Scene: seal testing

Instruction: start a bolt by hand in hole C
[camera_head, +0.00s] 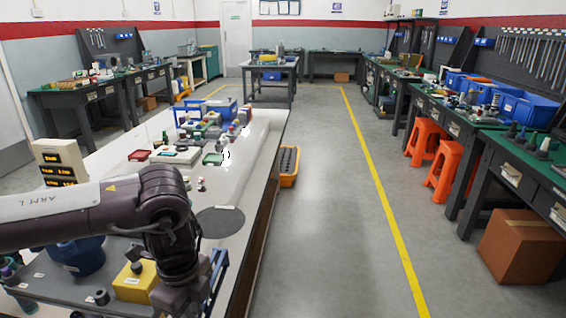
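My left arm, marked ARM L, comes in from the left and bends down over the near bench. Its lower end runs to the bottom edge, and I see no gripper fingers. My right gripper is not in view. Below the arm lies a grey plate (58,287) carrying a dark blue round part (82,257), a yellow block (134,284) and a small dark cylindrical part (101,297). A blue frame (219,272) stands at its right, partly behind the arm. I cannot make out hole C or a bolt; the arm and frame edge hide part of this area.
The white bench (262,140) holds a dark round mat (220,222), a green tray (212,159) and several small parts farther back. An orange crate (289,168) is beside the bench. The floor right of it is clear.

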